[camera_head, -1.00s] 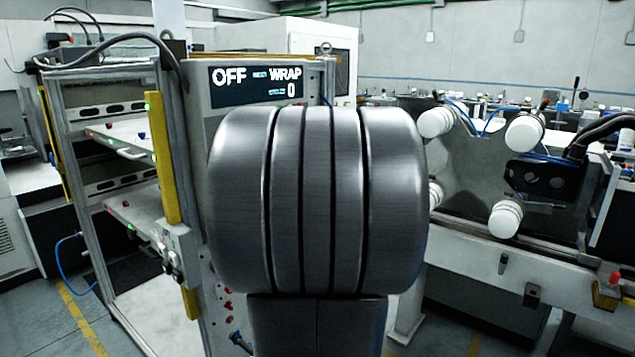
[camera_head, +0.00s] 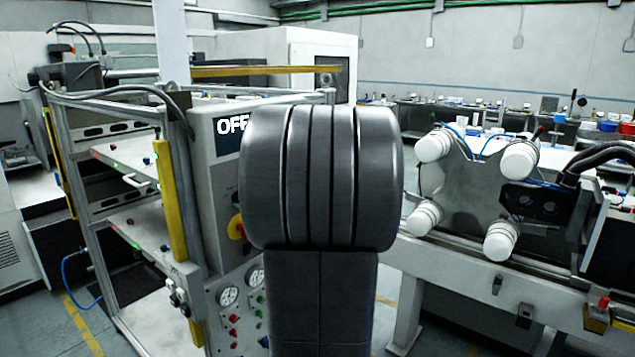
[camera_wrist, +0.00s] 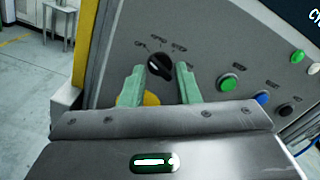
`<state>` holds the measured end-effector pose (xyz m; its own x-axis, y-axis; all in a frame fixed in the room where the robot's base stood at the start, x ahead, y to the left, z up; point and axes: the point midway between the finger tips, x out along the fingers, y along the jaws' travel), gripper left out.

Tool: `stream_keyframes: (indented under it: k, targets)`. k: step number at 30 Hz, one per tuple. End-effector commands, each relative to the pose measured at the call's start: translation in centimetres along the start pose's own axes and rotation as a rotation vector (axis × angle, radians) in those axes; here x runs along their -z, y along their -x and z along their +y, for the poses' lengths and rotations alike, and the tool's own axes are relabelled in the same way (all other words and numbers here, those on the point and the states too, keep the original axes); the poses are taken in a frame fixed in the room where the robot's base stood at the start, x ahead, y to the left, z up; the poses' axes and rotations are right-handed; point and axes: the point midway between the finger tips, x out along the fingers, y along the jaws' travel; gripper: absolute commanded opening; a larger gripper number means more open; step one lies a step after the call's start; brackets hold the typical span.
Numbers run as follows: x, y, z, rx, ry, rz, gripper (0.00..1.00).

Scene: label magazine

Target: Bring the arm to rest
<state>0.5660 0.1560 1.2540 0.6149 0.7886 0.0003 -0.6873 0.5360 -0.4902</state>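In the wrist view my gripper (camera_wrist: 160,78) shows two pale green fingers spread apart, with nothing held between them. A black rotary knob (camera_wrist: 160,67) on the grey control panel (camera_wrist: 222,48) appears between the fingertips; the gap in depth cannot be told. A yellow part (camera_wrist: 151,99) shows low between the fingers. In the head view my arm is raised in the middle and hides my gripper and part of the control cabinet (camera_head: 205,150).
A metal frame with shelves (camera_head: 125,155) and yellow posts (camera_head: 168,195) stands left of the cabinet. A machine with several white rollers (camera_head: 500,240) stands at right. Green (camera_wrist: 228,84) and blue (camera_wrist: 262,98) buttons sit right of the knob. Open floor shows at lower left.

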Motion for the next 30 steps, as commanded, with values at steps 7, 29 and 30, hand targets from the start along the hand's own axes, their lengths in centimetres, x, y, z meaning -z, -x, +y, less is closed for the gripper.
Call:
stream_keyframes:
  k: [7,29,30]
  targets:
    - [-0.1,0.5,-0.1,0.002,-0.126,0.002,0.29]
    - [0.0,6.8,0.0,0.0,-0.119,0.0,0.29]
    - [0.0,6.8,0.0,0.0,-0.12,0.0,0.29]
